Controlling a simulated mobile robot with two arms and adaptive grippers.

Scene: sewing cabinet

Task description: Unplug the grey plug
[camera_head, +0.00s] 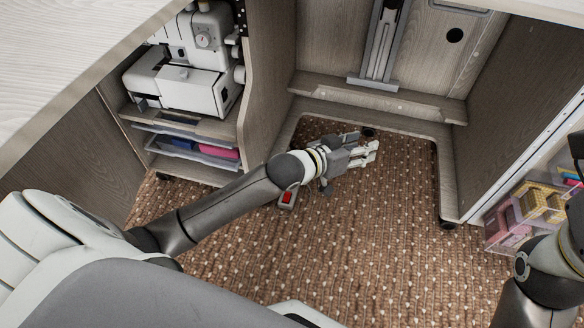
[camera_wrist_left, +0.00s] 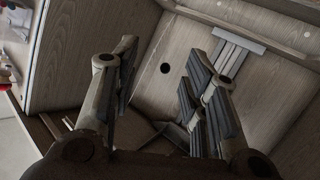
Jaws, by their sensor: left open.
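I cannot make out the grey plug in either view. A grey power strip end with a red switch (camera_head: 287,198) lies on the carpet just below my left forearm. The rest of the strip appears hidden behind my arm and hand. My left gripper (camera_head: 368,153) is over the carpet inside the cabinet's knee space, beyond the strip end and to its right. In the left wrist view its fingers (camera_wrist_left: 160,72) are spread apart with nothing between them. My right arm shows at the right edge of the head view, but its gripper is out of frame.
A white sewing machine (camera_head: 185,75) stands on the left shelf, above clear trays (camera_head: 195,150) with coloured items. A grey metal column (camera_head: 382,45) is fixed to the back panel. A clear box (camera_head: 525,210) stands at right. Patterned carpet (camera_head: 350,245) in front is free.

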